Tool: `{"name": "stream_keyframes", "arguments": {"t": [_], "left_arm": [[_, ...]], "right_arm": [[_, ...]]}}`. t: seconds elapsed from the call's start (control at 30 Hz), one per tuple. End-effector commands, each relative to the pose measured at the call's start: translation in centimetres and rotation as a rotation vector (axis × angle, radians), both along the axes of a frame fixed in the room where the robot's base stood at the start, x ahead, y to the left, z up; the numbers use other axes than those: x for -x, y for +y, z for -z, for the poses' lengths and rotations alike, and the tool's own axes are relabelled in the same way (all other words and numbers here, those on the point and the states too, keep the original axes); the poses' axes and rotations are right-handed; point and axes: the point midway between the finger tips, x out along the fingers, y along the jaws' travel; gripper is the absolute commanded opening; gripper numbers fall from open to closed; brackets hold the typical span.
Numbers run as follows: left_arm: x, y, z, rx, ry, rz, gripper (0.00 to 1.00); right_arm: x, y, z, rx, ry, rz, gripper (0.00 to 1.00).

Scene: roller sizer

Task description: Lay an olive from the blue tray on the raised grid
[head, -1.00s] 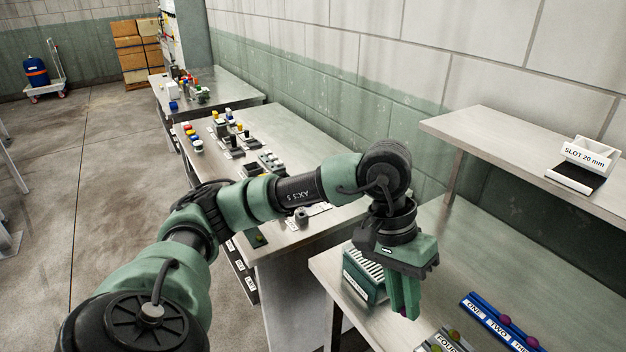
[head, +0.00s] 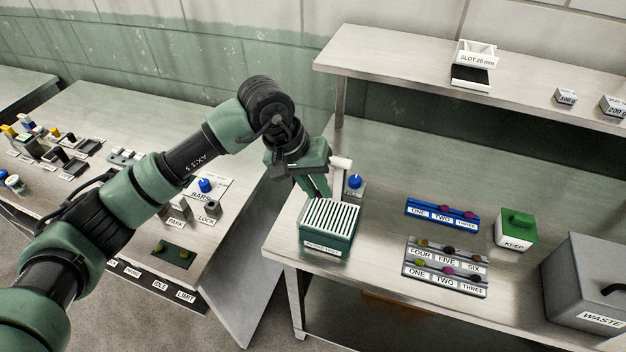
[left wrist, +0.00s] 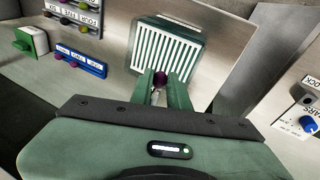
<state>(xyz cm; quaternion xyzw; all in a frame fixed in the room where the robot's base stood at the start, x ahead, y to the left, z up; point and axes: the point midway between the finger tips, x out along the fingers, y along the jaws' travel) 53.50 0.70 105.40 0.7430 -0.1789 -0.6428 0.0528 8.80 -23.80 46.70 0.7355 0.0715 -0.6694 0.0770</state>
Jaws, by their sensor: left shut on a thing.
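My left gripper (head: 318,190) is shut on a dark purple olive (left wrist: 160,80), which shows between the fingertips in the left wrist view. The gripper is over the back part of the raised grid (head: 331,216), a green box topped with white bars. The grid also fills the upper middle of the left wrist view (left wrist: 168,50). I cannot tell how far the olive is above the bars. The blue tray (head: 415,205) lies to the right, with purple olives at TWO and THREE; no olive shows at ONE. My right gripper is out of view.
A grey tray (head: 408,268) with two rows of coloured olives lies before the blue tray. A green-lidded KEEP box (head: 515,230) and a grey WASTE bin (head: 590,280) stand farther right. A white post and blue knob (head: 355,181) stand behind the grid. A shelf (head: 400,68) runs above.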

Motion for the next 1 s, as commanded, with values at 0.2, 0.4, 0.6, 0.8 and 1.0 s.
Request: {"name": "stream_keyframes", "arguments": {"t": [0.2,0.4,0.6,0.8,1.0], "left_arm": [[0.0,0.0,0.9,0.000,0.003,-0.001,0.04],[0.1,0.0,2.2,0.001,0.004,-0.001,0.04],[0.1,0.0,3.8,0.002,0.004,-0.001,0.04],[0.0,0.0,5.4,0.000,0.000,-0.001,0.04],[0.0,0.0,6.0,0.000,-0.001,0.000,0.04]], "right_arm": [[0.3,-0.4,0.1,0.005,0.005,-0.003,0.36],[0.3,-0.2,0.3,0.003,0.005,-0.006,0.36],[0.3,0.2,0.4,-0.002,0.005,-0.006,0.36],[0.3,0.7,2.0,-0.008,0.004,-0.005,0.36],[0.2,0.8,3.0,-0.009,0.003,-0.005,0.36]]}}
